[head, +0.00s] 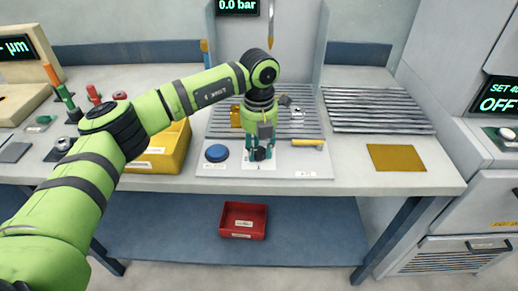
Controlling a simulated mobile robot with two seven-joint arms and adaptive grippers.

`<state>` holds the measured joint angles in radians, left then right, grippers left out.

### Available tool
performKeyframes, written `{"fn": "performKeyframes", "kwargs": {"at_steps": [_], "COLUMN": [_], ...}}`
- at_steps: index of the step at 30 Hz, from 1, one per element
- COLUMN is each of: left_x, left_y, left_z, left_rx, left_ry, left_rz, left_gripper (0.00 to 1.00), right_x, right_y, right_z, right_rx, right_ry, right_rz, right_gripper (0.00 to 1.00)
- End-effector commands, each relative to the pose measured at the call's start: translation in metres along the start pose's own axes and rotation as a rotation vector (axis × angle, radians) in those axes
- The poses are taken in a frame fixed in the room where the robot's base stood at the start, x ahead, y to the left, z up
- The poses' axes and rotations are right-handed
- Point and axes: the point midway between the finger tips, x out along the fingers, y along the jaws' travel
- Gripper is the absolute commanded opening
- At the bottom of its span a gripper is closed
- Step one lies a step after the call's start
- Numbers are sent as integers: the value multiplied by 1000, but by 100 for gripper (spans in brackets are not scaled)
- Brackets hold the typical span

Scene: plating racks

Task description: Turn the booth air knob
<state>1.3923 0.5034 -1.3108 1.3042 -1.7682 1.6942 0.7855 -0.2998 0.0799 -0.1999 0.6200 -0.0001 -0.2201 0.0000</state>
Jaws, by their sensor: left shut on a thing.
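The booth air knob (260,154) is a small dark knob on the front part of the grey booth panel, on a white label plate. My left gripper (260,150) points down over it, with its teal fingers on either side of the knob and shut on it. The fingers hide part of the knob. The display (237,6) above the booth reads 0.0 bar. My right gripper is not in the head view.
A blue round button (216,153) sits left of the knob, and a yellow-handled tool (308,142) lies to the right. A yellow bin (158,150) stands left. A gold plate (396,158) lies on the right bench. A red bin (243,220) is on the lower shelf.

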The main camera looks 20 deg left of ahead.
Motion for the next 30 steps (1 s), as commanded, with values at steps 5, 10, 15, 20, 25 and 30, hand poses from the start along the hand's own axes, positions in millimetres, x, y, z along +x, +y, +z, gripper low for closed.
{"fn": "performKeyframes", "kwargs": {"at_steps": [5,10,15,20,25,30], "left_x": [1,1,1,0,0,0], "left_y": [0,0,0,0,0,0], "left_z": [0,0,0,0,0,0], "left_rx": [-89,-141,-164,-168,-167,-167], "left_ry": [1,1,2,2,2,1], "left_rz": [0,1,1,1,1,1], "left_gripper": [4,4,4,4,4,60], "right_x": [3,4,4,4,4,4], "right_y": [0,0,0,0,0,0], "right_z": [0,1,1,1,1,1], "right_rx": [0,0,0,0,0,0], "right_ry": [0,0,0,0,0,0], "right_rz": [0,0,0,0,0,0], "right_gripper": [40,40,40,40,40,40]}}
